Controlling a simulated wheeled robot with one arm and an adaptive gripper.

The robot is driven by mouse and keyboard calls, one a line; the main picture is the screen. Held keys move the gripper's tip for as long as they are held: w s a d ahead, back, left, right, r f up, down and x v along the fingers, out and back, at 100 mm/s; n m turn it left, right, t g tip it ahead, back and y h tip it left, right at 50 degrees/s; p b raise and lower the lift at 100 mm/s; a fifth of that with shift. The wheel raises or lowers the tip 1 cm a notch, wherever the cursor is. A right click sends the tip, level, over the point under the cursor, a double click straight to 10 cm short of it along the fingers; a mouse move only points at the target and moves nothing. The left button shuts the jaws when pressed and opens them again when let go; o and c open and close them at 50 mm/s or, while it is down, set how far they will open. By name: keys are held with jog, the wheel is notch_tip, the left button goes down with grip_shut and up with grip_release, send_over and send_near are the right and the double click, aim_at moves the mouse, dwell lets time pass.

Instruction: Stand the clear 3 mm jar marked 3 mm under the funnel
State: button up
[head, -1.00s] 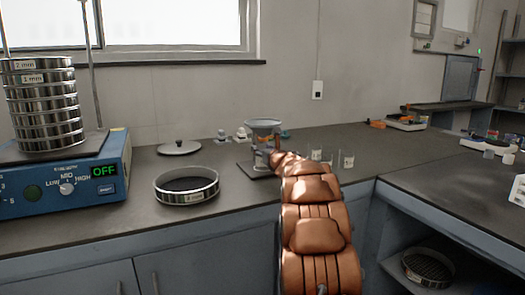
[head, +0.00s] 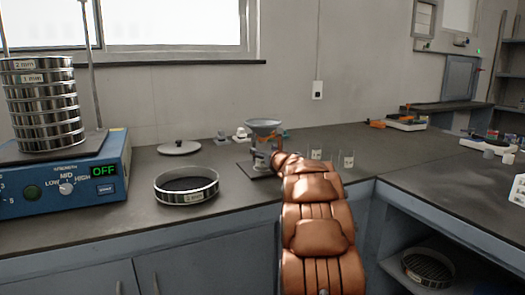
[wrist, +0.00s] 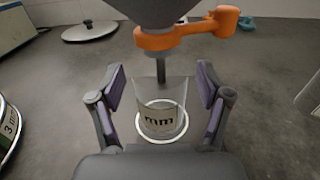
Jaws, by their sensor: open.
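A clear jar (wrist: 163,122) stands upright below the grey funnel (wrist: 158,12) in the wrist view. Its label shows "mm"; I cannot read a digit before it. A pale ring shows around the jar's bottom. My gripper (wrist: 160,78) is open, with one finger on each side of the jar and visible gaps between the pads and the glass. An orange clamp (wrist: 190,34) is at the funnel's neck. In the head view the funnel (head: 264,127) sits above its dark base, and my arm hides most of my gripper.
A sieve (head: 187,186) and a lid (head: 180,148) lie left of the funnel. The blue shaker (head: 70,180) with stacked sieves (head: 45,105) reads OFF. The bench front between sieve and arm is clear.

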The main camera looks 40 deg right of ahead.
jog(key=shift+v, duration=5.15)
jog(key=shift+r, duration=0.1)
jog(key=shift+a+r+p, duration=0.1)
jog(key=shift+r+p, duration=0.2)
jog(key=shift+p, duration=0.05)
jog(key=a+r+m+g+h+p, duration=0.2)
jog(key=a+r+m+g+p, duration=0.25)
jog(key=r+m+p, duration=0.35)
jog(key=s+a+m+g+y+p, duration=0.1)
jog(key=s+a+m+g+p, duration=0.1)
jog(key=s+a+m+p, duration=0.35)
jog(key=s+a+m+g+p, duration=0.3)
jog(key=a+m, duration=0.4)
jog(key=a, duration=0.1)
jog(key=s+a+r+m+g+y+p, duration=0.1)
jog(key=s+a+m+g+y+p, duration=0.2)
jog(key=s+a+p, duration=0.4)
jog(key=s+a+r+m+g+y+p, duration=0.1)
jog(key=s+a+m+g+y+p, duration=0.3)
jog(key=s+a, duration=1.9)
jog(key=m+g+p, duration=0.2)
jog(key=m+p, duration=0.1)
jog(key=m, duration=0.1)
